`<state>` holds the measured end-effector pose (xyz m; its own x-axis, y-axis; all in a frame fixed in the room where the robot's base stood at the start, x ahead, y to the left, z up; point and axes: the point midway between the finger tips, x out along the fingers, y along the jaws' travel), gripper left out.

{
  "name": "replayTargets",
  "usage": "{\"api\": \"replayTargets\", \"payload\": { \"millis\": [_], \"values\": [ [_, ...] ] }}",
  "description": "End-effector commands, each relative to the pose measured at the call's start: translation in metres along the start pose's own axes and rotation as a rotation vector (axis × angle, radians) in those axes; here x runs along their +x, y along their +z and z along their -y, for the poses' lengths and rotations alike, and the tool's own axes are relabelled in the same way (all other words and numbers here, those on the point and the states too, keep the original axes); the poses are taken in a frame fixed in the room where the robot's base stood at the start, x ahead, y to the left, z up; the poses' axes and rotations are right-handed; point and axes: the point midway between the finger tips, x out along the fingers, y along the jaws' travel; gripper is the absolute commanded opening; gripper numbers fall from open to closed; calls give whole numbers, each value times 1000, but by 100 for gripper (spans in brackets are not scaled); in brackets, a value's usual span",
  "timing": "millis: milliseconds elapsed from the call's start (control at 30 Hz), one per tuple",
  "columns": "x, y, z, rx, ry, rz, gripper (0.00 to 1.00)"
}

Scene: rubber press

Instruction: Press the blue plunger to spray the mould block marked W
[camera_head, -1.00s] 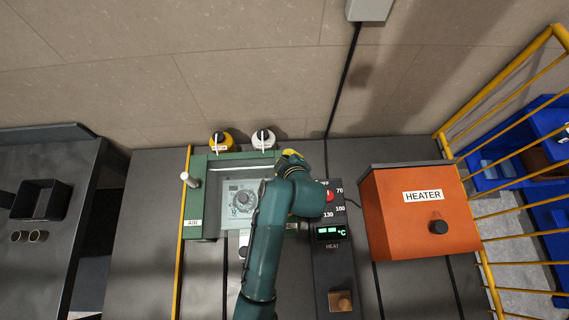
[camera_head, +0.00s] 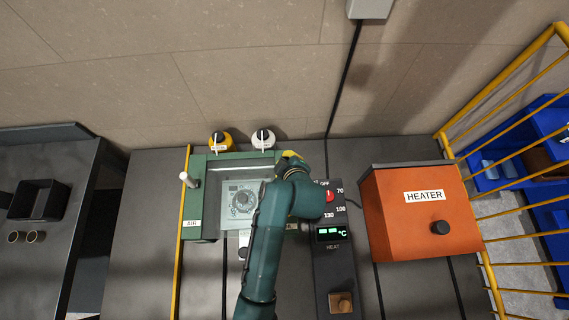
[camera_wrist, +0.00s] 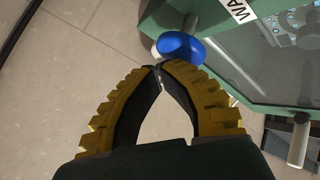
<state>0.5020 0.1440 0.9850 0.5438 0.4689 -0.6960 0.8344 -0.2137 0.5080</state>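The blue plunger (camera_wrist: 182,47) shows in the wrist view as a rounded blue cap beside the green press body, near a white label that begins "WA" (camera_wrist: 238,8). My gripper (camera_wrist: 158,68) has its yellow and black fingertips together with nothing seen between them. The tips are next to the plunger's lower left edge in the picture; I cannot tell whether they touch. In the head view a bit of my yellow gripper (camera_head: 291,155) shows behind my arm, at the press's right back corner. The plunger is hidden there. A mould block (camera_head: 242,202) with round markings sits inside the green press (camera_head: 200,225); its letter is unreadable.
Yellow (camera_head: 220,142) and white (camera_head: 263,138) capped bottles stand behind the press. A heat control panel (camera_head: 333,262) with a red knob is to the right, then the orange heater (camera_head: 420,220). A yellow rail fence (camera_head: 480,250) bounds the far right.

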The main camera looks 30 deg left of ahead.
Motion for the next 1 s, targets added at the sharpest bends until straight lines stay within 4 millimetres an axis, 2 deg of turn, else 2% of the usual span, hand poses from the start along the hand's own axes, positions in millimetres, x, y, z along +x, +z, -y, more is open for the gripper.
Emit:
{"api": "replayTargets", "payload": {
  "millis": [1000],
  "values": [
    [10,8,9,1,-5,3,0]
  ]
}}
